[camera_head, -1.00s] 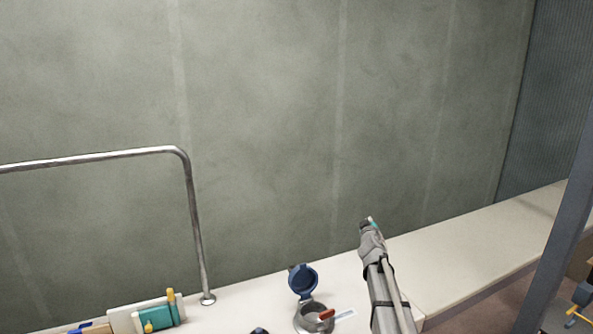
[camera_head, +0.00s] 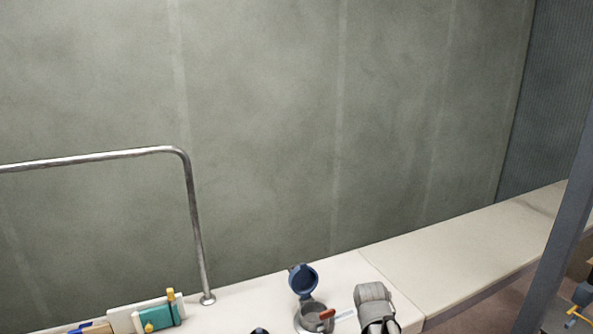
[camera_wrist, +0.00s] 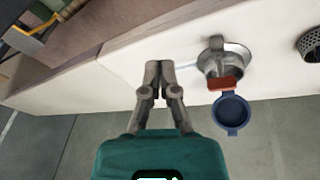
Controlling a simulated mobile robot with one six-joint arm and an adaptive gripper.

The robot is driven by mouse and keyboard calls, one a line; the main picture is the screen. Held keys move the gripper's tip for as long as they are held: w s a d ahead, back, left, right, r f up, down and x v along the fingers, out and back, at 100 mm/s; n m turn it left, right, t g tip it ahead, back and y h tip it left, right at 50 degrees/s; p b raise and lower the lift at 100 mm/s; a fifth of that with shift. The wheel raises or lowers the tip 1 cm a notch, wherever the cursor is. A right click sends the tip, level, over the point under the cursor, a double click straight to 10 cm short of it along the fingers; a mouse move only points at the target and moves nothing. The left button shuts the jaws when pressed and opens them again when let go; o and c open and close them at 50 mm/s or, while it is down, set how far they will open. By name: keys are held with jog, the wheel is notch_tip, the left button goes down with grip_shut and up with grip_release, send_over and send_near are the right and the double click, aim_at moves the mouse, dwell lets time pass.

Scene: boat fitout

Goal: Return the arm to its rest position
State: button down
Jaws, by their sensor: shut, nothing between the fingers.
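My gripper (camera_wrist: 159,72) is shut and empty in the wrist view, its dark fingertips together. It appears over the white counter, beside the metal deck fitting, with no contact visible. In the head view my arm is at the bottom right of the fitting; the fingers cannot be made out there. The metal fitting (camera_head: 312,318) stands on the counter with its blue cap (camera_head: 303,281) swung open.
A bent metal rail (camera_head: 194,220) rises from the white counter (camera_head: 445,250). A teal and yellow item (camera_head: 155,315) lies at bottom left. A perforated round fitting (camera_wrist: 312,44) shows at the wrist view's right edge. A grey post (camera_head: 558,250) stands right. The counter's right stretch is clear.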

jog(key=s+a+g+y, duration=0.1)
jog(key=s+a+g, duration=0.1)
jog(key=s, duration=0.6)
jog(key=shift+a+f+n+g+y, duration=0.3)
jog(key=shift+a+f+y, duration=0.1)
jog(key=shift+a, duration=0.4)
